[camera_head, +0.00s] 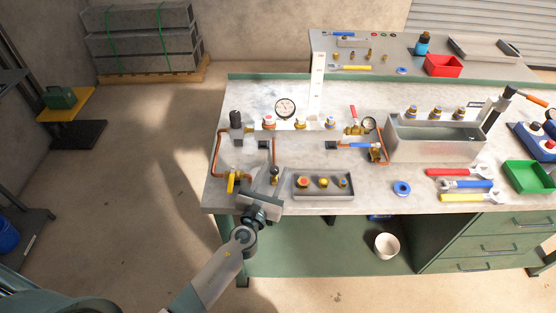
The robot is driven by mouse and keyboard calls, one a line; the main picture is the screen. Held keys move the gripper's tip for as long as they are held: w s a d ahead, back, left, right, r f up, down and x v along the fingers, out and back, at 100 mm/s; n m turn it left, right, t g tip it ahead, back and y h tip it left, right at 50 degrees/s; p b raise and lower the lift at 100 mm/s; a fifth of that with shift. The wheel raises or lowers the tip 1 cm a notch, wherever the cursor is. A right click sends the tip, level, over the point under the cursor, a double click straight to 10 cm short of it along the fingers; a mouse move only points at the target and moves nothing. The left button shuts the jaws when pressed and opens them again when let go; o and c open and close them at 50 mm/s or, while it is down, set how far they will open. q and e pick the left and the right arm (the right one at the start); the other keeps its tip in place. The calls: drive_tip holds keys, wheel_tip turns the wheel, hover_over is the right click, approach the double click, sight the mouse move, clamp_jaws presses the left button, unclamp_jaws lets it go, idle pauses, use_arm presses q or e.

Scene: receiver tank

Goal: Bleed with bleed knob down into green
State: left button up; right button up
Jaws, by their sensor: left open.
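A round white-faced gauge (285,108) stands at the back of the left assembly on the workbench; its needle and any green band are too small to read. A small dark knob (274,171) stands upright on a fitting near the bench's front edge, below a copper pipe; I cannot tell for sure that it is the bleed knob. A yellow-handled brass valve (232,180) is to its left. My left gripper (271,192) is open, just in front of and below the dark knob; whether it touches it is unclear. My right gripper is out of view.
A shallow tray (324,193) with several brass fittings lies right of my left gripper. A second, smaller gauge (369,123) stands by a red-handled valve. A grey metal trough (433,143), wrenches (459,172) and a green bin (528,177) fill the right side.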

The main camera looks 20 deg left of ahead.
sight(276, 167)
use_arm(q)
drive_tip(key=shift+w, duration=2.45)
clamp_jaws()
